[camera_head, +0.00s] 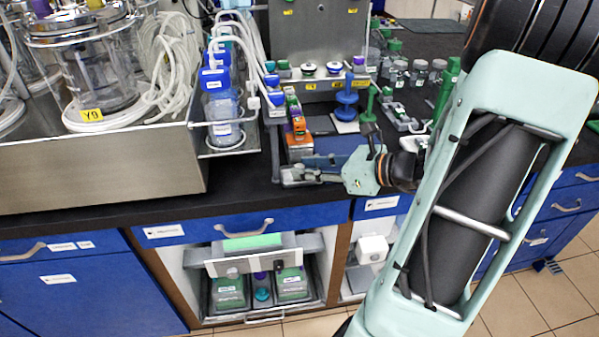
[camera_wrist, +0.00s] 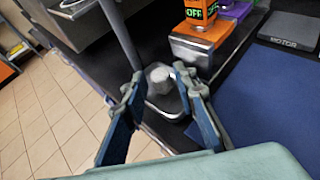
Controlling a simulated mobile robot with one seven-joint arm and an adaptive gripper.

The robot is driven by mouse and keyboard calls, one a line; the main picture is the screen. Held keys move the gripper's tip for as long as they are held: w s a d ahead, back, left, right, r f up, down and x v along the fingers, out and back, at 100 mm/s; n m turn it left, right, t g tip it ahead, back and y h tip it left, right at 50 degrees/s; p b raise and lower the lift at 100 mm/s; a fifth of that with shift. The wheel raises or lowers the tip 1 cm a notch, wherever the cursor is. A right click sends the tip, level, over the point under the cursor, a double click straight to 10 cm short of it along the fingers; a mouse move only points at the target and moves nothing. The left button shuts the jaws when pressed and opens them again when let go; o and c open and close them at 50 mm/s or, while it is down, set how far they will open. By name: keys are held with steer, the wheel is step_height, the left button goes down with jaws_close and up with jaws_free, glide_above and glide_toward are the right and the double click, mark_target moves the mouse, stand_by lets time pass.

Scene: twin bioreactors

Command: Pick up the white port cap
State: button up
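The white port cap (camera_wrist: 160,74) shows in the wrist view as a small pale round piece in a small metal tray (camera_wrist: 170,108). It lies just beyond and between the fingertips of my gripper (camera_wrist: 158,84). The two fingers stand apart with a visible gap, and I see no contact with the cap. In the head view my gripper (camera_head: 292,176) reaches left, low over the bench's front edge. The cap is too small to make out there.
An orange-topped block (camera_wrist: 203,40) stands just behind the tray, with a blue mat (camera_wrist: 262,105) to its right. A metal post (camera_wrist: 120,35) rises close on the left. In the head view a steel tub (camera_head: 100,172) stands left, and bottles (camera_head: 221,112) stand behind.

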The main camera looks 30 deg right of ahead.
steer(key=shift+w+a+f, duration=0.2)
steer(key=shift+w, duration=0.15)
steer(key=shift+c, duration=0.2)
steer(key=c, duration=0.5)
steer(key=shift+r, duration=0.2)
steer(key=shift+c, duration=0.2)
